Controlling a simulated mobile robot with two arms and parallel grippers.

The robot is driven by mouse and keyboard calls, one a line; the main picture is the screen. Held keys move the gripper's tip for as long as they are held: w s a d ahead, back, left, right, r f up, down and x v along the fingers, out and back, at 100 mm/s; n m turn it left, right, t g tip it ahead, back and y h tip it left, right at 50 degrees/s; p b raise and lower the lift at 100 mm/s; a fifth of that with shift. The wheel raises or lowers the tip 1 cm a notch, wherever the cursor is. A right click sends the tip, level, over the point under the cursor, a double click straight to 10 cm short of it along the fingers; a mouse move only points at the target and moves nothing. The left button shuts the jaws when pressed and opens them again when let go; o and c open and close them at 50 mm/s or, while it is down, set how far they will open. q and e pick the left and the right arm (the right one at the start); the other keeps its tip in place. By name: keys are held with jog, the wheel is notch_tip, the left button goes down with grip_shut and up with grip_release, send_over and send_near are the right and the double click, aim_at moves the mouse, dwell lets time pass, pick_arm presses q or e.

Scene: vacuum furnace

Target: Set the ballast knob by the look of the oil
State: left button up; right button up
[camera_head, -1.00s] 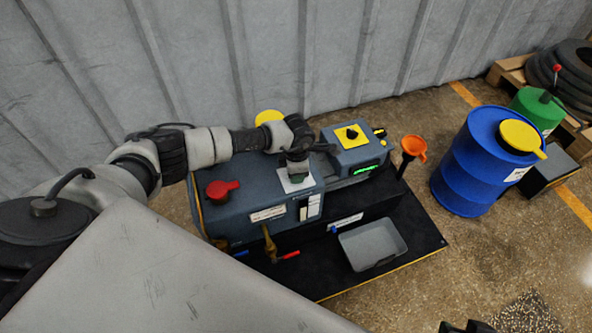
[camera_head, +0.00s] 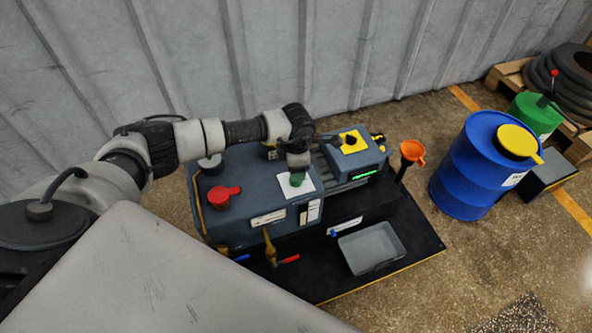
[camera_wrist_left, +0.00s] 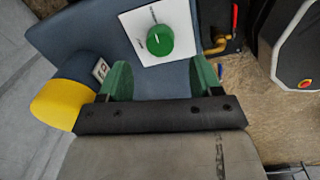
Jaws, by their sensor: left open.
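The ballast knob is a round green knob (camera_wrist_left: 159,40) with a short white mark on top. It sits on a square white plate (camera_wrist_left: 178,55) with small dark markings, on the blue-grey pump (camera_head: 245,185). My left gripper (camera_wrist_left: 161,76) is open and empty; its two green fingers stand apart, short of the knob in the left wrist view. In the head view my left gripper (camera_head: 298,172) hangs over the white plate (camera_head: 286,189) and covers part of it. The oil's look cannot be made out in these frames. My right gripper is not in view.
A red knob (camera_head: 222,196) is left of the plate, and a yellow-plated box (camera_head: 367,157) is right of it. A grey tray (camera_head: 371,247), an orange funnel (camera_head: 412,152) and a blue drum (camera_head: 470,175) are further right. A corrugated wall stands behind.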

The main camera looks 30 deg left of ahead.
pick_arm(q)
notch_tip(320, 180, up, 5)
jog(key=shift+s+p, duration=0.1)
jog(key=shift+p, duration=0.3)
jog(key=shift+d, duration=0.1)
